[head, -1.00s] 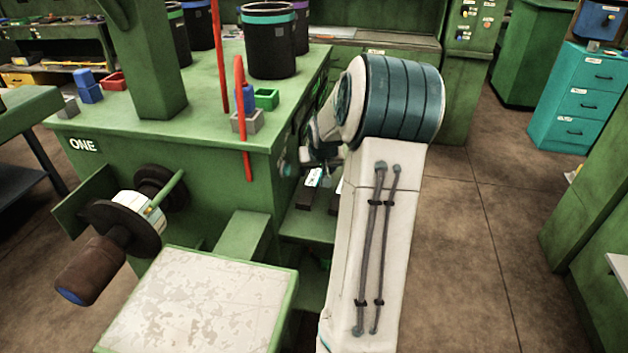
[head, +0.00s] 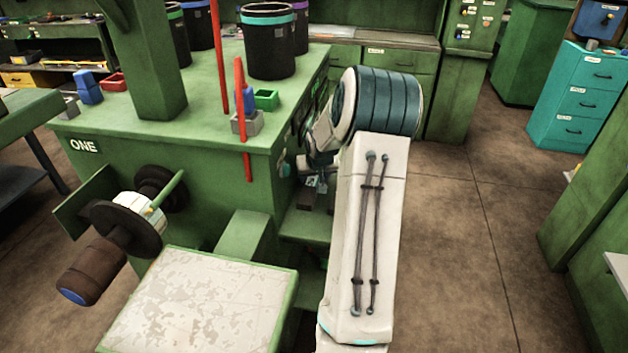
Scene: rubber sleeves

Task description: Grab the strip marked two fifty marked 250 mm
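Small dark strips (head: 305,197) lie on a green ledge (head: 303,225) at the right side of the green machine. They are partly covered by my arm, and I cannot read any marking, so I cannot tell which is the 250 mm one. My gripper (head: 318,181) is small and dark in this view, just above or at the strips, partly hidden by my white and teal arm. I cannot see whether its fingers are apart, closed, or touching a strip.
The green machine marked ONE (head: 180,185) stands close to the left of my arm. A red upright post (head: 242,120) and black bins (head: 267,45) are on its top. A worn pale-topped table (head: 195,305) is in front. Open floor (head: 460,240) lies to the right.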

